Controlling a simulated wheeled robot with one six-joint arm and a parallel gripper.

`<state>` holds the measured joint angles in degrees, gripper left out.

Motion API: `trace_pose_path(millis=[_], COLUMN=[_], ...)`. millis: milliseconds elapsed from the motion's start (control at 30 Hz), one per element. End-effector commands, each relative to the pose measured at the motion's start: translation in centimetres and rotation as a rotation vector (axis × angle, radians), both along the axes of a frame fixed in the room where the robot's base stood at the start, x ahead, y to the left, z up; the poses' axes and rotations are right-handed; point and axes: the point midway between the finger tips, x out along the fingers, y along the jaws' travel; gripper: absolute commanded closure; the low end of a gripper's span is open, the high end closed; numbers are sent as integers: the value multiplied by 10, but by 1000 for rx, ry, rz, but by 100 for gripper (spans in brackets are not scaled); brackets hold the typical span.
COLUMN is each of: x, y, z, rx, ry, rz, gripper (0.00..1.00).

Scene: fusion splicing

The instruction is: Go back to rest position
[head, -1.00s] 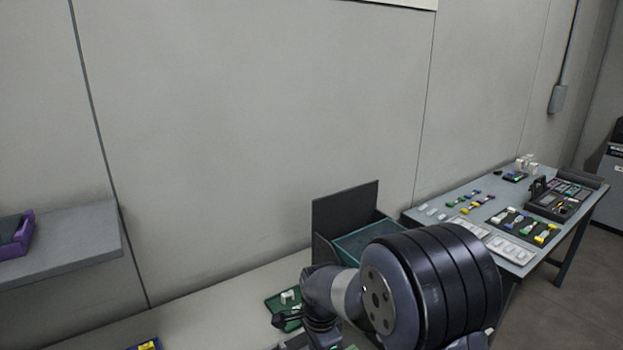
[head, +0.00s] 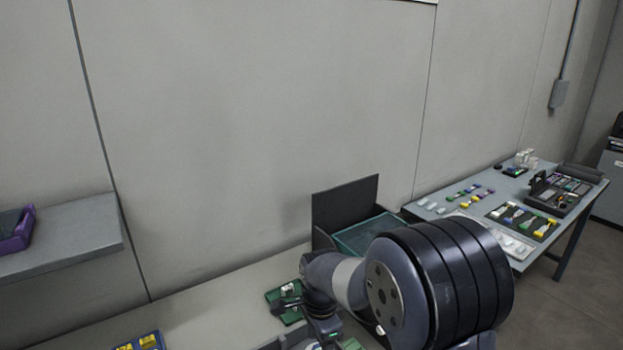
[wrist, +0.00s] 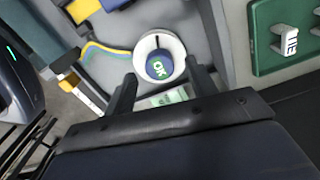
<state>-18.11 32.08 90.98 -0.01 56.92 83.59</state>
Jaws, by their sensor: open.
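My gripper (wrist: 165,95) shows in the wrist view with its two dark fingers apart and nothing held between them. In the head view my arm bends down over the bench at the lower middle. The fingertips are hard to make out there behind the wrist.
A green tray (head: 283,305) with white pieces lies left of my wrist; a green tray also shows in the wrist view (wrist: 265,40). A dark open bin (head: 345,208) stands behind my arm. A table (head: 470,205) with small coloured parts stands right. A shelf (head: 75,235) juts out left.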

Motion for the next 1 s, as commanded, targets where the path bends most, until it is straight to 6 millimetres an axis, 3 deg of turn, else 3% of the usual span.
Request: trace_pose_path(millis=[100,1000], x=[-1,0], y=[0,0], z=[-24,-19], rx=[-1,0], ry=[4,0], rz=[6,757], gripper=[46,46])
